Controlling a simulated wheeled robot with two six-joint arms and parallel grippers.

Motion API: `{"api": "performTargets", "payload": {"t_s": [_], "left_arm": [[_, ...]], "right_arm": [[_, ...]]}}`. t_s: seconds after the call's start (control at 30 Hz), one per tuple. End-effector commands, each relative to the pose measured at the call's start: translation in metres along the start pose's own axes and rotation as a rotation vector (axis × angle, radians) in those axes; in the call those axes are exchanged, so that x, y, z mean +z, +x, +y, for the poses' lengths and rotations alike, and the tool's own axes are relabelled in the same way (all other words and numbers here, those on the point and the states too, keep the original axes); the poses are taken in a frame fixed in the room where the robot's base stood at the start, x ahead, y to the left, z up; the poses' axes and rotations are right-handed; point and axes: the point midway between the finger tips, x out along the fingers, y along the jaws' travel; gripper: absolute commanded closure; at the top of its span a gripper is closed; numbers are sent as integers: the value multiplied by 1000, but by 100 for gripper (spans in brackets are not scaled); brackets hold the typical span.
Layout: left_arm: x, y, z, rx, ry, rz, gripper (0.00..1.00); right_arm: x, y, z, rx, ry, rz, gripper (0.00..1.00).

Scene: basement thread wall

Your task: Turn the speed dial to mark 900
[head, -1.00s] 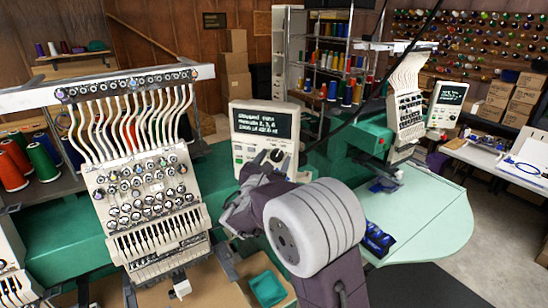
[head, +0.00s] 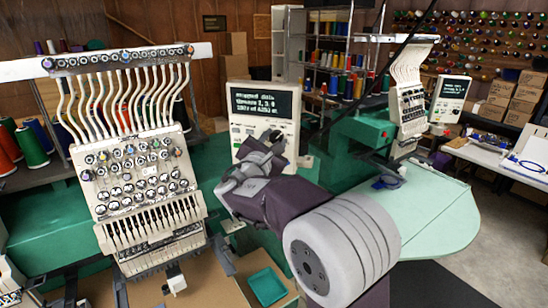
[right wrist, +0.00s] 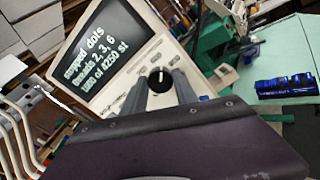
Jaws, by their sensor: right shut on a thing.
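The speed dial is a black knob with a pale pointer line on the white control panel (head: 238,140), below its dark text screen (head: 262,102). It shows in the right wrist view (right wrist: 160,81) and partly in the head view (head: 270,135). My right gripper (right wrist: 159,84) has its two grey fingers on either side of the dial and is shut on it. In the head view, my right wrist and arm hide the lower part of the panel. The marks around the dial are too small to read. My left gripper is not in view.
A multi-needle embroidery head (head: 140,185) stands left of the panel. A second machine with its own panel (head: 451,98) stands to the right. A pale green table (head: 425,215) extends to the right of my arm. A teal tray (head: 266,286) lies below.

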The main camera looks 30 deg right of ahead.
Motion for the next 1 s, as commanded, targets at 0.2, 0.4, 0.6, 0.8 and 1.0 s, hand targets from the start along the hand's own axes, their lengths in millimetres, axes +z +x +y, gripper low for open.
{"api": "performTargets", "payload": {"t_s": [0.2, 0.4, 0.6, 0.8, 1.0], "left_arm": [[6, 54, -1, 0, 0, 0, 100], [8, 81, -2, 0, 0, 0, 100], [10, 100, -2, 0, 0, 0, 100], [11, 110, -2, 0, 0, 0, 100], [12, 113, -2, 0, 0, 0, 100]], "right_arm": [[-9, 0, -5, 1, 203, -1, 100], [-7, 0, -4, 1, 363, 0, 100], [-5, 0, -3, 0, 483, 0, 100], [-3, 0, -2, -1, 556, 1, 100], [-2, 0, -2, -1, 590, 1, 100]]}}
